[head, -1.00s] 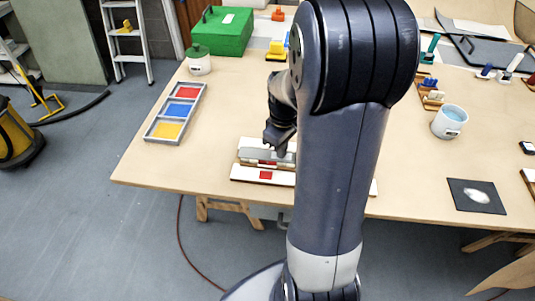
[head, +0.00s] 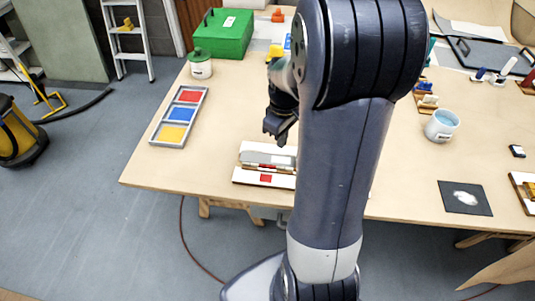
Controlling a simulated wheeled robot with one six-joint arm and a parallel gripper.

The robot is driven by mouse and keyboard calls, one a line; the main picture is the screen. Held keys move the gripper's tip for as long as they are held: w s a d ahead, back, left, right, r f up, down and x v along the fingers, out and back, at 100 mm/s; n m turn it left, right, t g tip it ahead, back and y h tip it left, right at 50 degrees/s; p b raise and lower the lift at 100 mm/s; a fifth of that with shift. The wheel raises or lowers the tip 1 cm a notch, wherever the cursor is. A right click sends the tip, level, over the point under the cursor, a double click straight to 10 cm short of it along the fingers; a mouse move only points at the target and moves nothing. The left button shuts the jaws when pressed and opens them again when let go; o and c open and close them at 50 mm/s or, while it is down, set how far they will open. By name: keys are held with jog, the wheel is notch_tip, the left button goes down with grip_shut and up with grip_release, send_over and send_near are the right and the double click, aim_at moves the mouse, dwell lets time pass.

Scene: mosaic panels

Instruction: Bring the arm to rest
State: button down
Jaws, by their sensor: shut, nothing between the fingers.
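My gripper (head: 281,140) is dark and points down. It is shut and empty, just above and behind a white mosaic panel (head: 247,176) near the table's front edge. The panel shows a red square (head: 265,178) on its front part. My own arm stands in the foreground and hides the panel's right side and the middle of the table.
The wooden table (head: 215,130) bears a tray (head: 151,139) of red, blue and yellow tiles at left. A green box (head: 222,36) and a green-lidded pot (head: 200,66) stand behind. A cup (head: 442,126) and dark square (head: 465,208) are at right.

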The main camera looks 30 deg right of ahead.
aim_at(281, 160)
jog(key=shift+r, duration=0.65)
jog(key=shift+f, duration=0.2)
notch_tip(281, 160, down, 8)
jog(key=b, duration=0.6)
jog(key=shift+r, duration=0.15)
